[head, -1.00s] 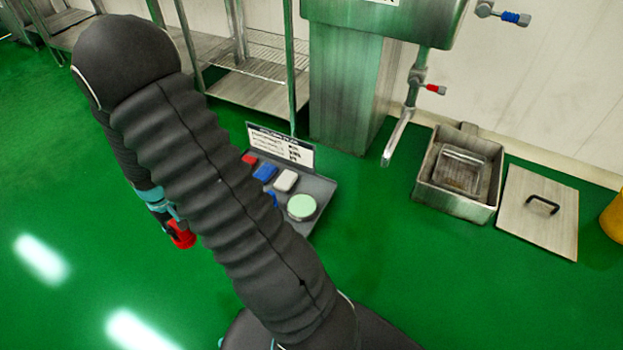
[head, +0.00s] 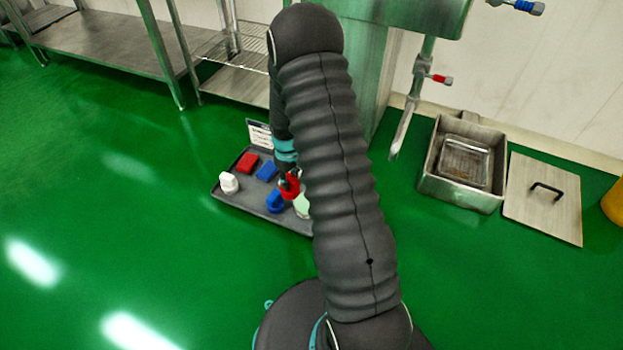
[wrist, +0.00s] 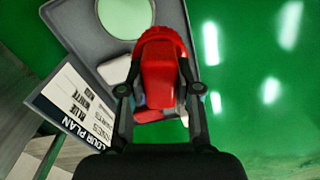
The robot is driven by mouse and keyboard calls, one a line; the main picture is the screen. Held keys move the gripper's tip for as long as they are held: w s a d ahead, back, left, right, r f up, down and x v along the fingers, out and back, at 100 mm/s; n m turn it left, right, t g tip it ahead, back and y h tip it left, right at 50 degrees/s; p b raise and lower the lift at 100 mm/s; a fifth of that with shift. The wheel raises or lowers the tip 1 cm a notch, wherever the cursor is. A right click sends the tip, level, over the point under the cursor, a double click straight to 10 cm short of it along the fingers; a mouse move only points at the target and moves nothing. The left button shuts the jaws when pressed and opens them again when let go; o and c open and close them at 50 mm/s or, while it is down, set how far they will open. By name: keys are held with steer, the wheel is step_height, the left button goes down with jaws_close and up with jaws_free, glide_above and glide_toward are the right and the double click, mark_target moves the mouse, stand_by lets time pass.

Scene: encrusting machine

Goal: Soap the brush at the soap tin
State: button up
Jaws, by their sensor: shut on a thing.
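My gripper (wrist: 160,90) is shut on a red brush (wrist: 163,62), which fills the space between the fingers in the wrist view. In the head view the gripper (head: 288,176) and the red brush (head: 291,189) are over the grey tray, just left of the soap tin (head: 302,205). The tin is round with pale green soap. My arm hides part of it there. In the wrist view the soap tin (wrist: 125,15) is at the top, up and left of the brush. The brush looks apart from the soap; its height above the tray is hard to tell.
The grey tray (head: 232,202) holds a red block (head: 247,163), a blue block (head: 267,170), a white brush (head: 229,183) and a blue brush (head: 275,201). A colour-plan sign (wrist: 75,100) stands at its edge. A steel basin (head: 460,165) is at right. The green floor at left is clear.

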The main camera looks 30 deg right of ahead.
steer(key=shift+w+d+f+n+b, duration=0.1)
steer(key=shift+d+f+n+b, duration=0.4)
steer(key=shift+d+f, duration=0.95)
steer(key=shift+w+d+f+n+b, duration=0.1)
steer(key=shift+d+f+n+b, duration=0.6)
steer(key=shift+f, duration=1.3)
steer(key=shift+w+d+f+n+b, duration=0.15)
steer(key=shift+d+f+b, duration=0.3)
steer(key=shift+d+f, duration=1.1)
steer(key=shift+a+f+b, duration=0.25)
steer(key=shift+f+b, duration=0.25)
steer(key=shift+f, duration=0.3)
steer(key=shift+r, duration=0.15)
step_height(320, 180, up, 7)
steer(key=p, duration=0.3)
steer(key=shift+p, duration=0.35)
